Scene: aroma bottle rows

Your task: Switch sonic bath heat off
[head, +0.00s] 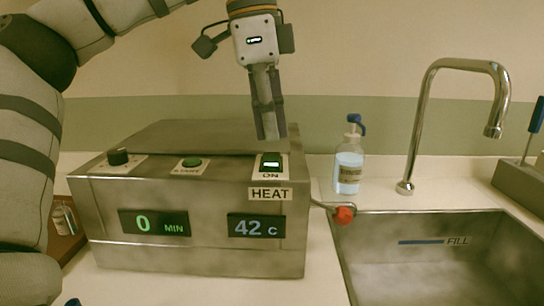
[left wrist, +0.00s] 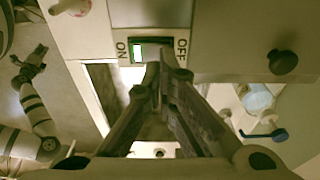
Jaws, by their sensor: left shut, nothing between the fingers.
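The sonic bath (head: 200,190) is a grey metal box on the counter. Its heat switch (head: 271,161) is at the top right edge, lit green above an ON label and a HEAT plate. In the left wrist view the switch (left wrist: 151,50) lies between ON and OFF, with its green part on the ON side. My left gripper (head: 270,137) is shut and empty, pointing down just above and behind the switch. In the left wrist view its fingertips overlap the OFF side; contact cannot be told.
A black knob (head: 118,156) and a green start button (head: 192,162) are on the bath's left. Displays read 0 MIN and 42 C. A red-tipped lever (head: 344,214) sticks out on the right. A bottle (head: 348,170), tap (head: 412,110) and sink (head: 440,240) stand beyond.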

